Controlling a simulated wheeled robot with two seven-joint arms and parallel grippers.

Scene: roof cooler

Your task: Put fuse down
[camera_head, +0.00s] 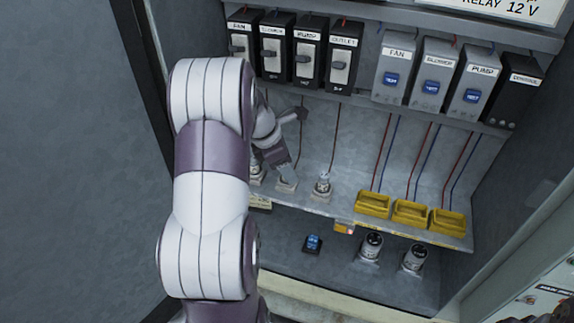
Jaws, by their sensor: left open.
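My left gripper (293,148) is inside the cabinet, open, with its jaws spread over the left part of the middle shelf. I see nothing held between them. Small white-and-grey fuse-like parts stand upright in holders on this shelf; the rightmost one (322,184) is clear of the gripper, and the ones to its left are partly covered by the gripper and my arm. Two dark-topped grey cylinders, one at left (371,247) and one at right (413,260), stand upright on the cabinet floor. I cannot tell which part is the task's fuse.
Black switches (307,52) and grey relays (433,75) line the upper rail, with wires hanging below. Yellow holders (409,214) sit on the middle shelf (345,205). A blue-topped block (312,243) lies on the floor. The cabinet's side walls flank the opening.

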